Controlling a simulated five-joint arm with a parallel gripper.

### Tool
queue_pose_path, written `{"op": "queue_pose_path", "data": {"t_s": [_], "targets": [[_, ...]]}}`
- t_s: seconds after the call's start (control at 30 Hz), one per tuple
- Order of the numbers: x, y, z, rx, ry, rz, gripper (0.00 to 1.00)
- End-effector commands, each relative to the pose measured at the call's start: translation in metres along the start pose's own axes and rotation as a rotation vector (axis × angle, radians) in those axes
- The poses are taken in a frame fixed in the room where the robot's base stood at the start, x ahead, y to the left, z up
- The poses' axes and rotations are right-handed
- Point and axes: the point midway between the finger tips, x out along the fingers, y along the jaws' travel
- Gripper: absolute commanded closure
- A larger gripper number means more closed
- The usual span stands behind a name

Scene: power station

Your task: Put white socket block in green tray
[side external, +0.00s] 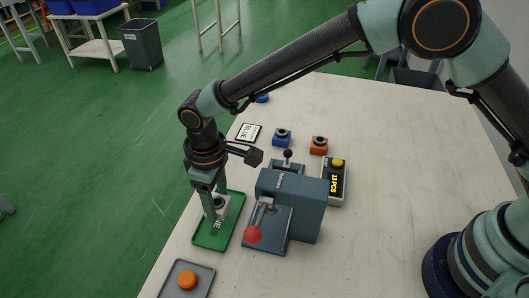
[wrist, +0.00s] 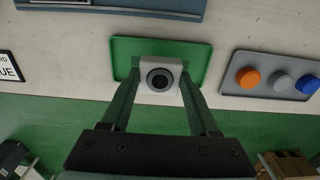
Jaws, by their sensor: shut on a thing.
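The white socket block (wrist: 160,76) has a dark round socket on its face. It is between the two fingers of my gripper (wrist: 160,92), which is shut on it. The green tray (wrist: 195,48) lies behind the block in the wrist view. In the side external view the green tray (side external: 226,236) is near the left edge of the table, and my gripper (side external: 215,215) is down at it with the white block (side external: 222,204) between its fingers. I cannot tell whether the block touches the tray floor.
A blue-grey lever machine (side external: 292,203) with a red knob stands right of the tray. A grey tray (side external: 187,280) with an orange button is in front. Blue (side external: 282,138) and orange (side external: 319,145) socket blocks and a sign card (side external: 248,133) are behind. The table's right side is clear.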

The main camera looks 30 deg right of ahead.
Motion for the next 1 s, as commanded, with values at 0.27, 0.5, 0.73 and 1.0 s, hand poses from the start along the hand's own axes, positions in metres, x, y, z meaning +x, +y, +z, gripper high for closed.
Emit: {"op": "queue_pose_path", "data": {"t_s": [0.27,0.5,0.73,1.0], "targets": [[0.027,0.000,0.000,0.000,0.000,0.000,0.95],[0.028,0.000,0.000,0.000,0.000,0.000,0.95],[0.029,0.000,0.000,0.000,0.000,0.000,0.09],[0.028,0.000,0.000,0.000,0.000,0.000,0.09]]}}
